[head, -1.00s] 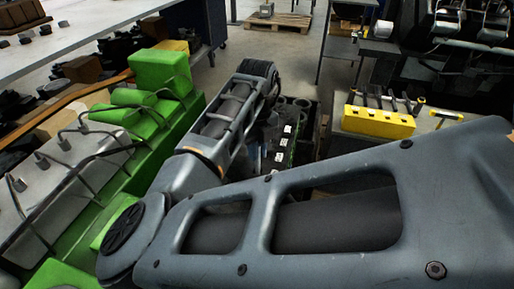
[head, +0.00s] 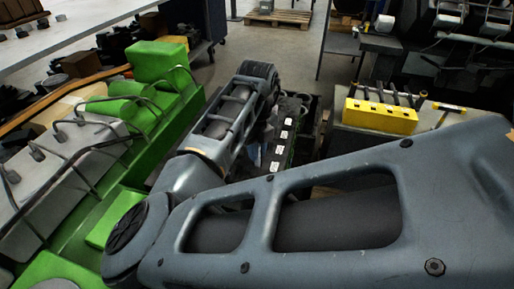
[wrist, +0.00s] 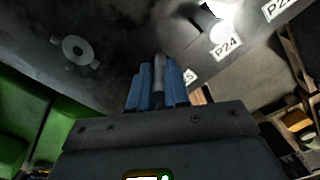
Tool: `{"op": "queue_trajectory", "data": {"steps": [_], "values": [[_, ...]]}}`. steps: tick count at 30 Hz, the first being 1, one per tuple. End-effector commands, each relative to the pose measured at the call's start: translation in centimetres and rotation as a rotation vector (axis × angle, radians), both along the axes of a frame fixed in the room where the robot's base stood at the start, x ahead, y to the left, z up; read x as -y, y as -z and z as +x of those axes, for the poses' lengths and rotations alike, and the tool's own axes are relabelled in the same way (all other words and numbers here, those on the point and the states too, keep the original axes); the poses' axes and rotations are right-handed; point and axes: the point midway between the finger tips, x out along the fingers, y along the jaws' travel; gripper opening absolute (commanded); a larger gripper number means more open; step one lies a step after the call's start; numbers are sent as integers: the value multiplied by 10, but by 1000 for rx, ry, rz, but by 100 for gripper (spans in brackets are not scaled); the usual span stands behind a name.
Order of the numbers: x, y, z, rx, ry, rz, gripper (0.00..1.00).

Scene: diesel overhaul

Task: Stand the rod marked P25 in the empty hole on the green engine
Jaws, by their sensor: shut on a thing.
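In the wrist view my gripper (wrist: 158,84) has its blue fingers closed on a slim grey rod (wrist: 160,62), whose upper end shows between them. A partly hidden label ending in 5 lies just right of the fingers on a dark surface. Another label there reads P24 (wrist: 228,46), beside a hole or rod end with bright glare. In the head view the green engine (head: 160,60) stands at the left, with grey covers and dark pipes on top. Its empty hole cannot be made out. My arm largely hides my gripper in the head view.
A dark rack (head: 292,108) with several white labels stands beyond my arm, right of the engine. A pallet (head: 278,17) lies on the open floor behind.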

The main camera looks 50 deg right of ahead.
Motion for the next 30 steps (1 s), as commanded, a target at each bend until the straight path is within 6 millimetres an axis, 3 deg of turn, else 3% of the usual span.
{"op": "queue_trajectory", "data": {"steps": [19,20,30], "values": [[0,13,0,1,0,0,0],[0,13,0,1,0,0,17],[0,13,0,0,0,0,46]]}}
